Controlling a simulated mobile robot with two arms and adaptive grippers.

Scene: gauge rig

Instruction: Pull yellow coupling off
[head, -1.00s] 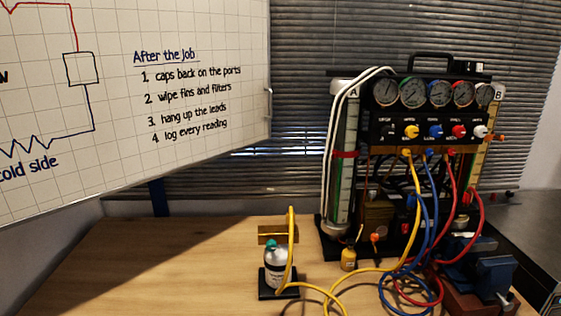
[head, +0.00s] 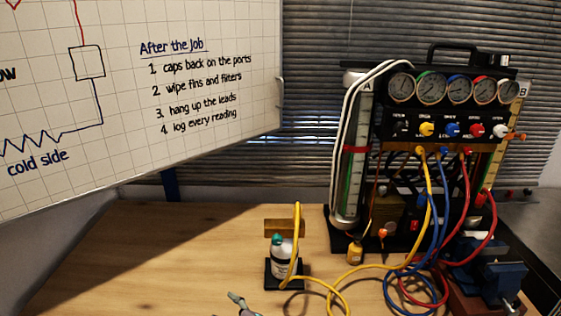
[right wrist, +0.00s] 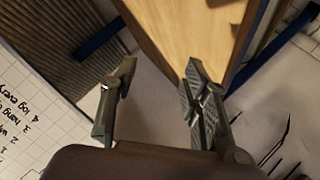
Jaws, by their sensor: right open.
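The yellow coupling (head: 420,151) sits at the top end of the yellow hose (head: 430,195), on the brass strip under the gauge panel's valve knobs. It is small and its detail is hard to make out. The hose runs down to the table and loops up beside a white bottle (head: 282,259). My right gripper (right wrist: 160,68) is open and empty in the right wrist view. A grey-green gripper tip, which looks like the right one's, shows at the bottom edge of the head view (head: 243,303), far left of and below the coupling. My left gripper is not in view.
Blue (head: 441,200) and red (head: 467,195) hoses hang close beside the yellow one. A blue vise (head: 495,275) stands at the lower right. The table's left part (head: 150,260) is clear. A whiteboard (head: 205,165) hangs at left.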

